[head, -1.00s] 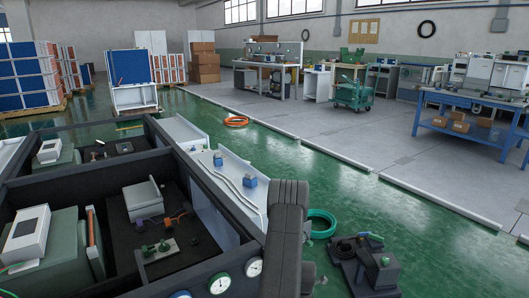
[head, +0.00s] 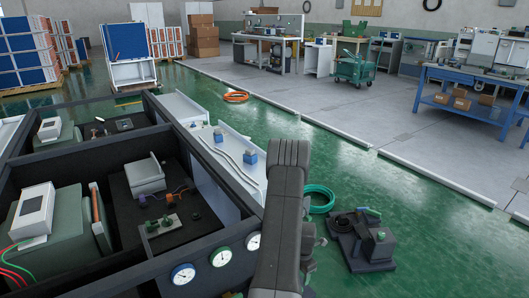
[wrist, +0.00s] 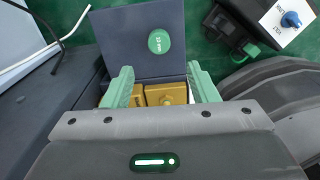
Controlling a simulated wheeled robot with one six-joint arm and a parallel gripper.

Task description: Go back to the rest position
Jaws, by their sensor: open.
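My gripper (wrist: 162,85) shows in the wrist view with its two green fingers apart. Between and beyond the fingers is a dark box (wrist: 140,35) with a round green label on its panel. Brass-coloured blocks (wrist: 165,95) show between the fingers, partly hidden by the gripper body. I cannot tell whether the fingers touch the box. Nothing is clearly clamped. In the head view my dark arm rises at the bottom centre, and the gripper itself does not show.
Dark open bays (head: 150,232) with gauges on the front stand at the left. A green hose coil (head: 318,198) and a dark device (head: 370,248) lie on the floor right of my arm. A blue workbench (head: 470,75) stands at the far right.

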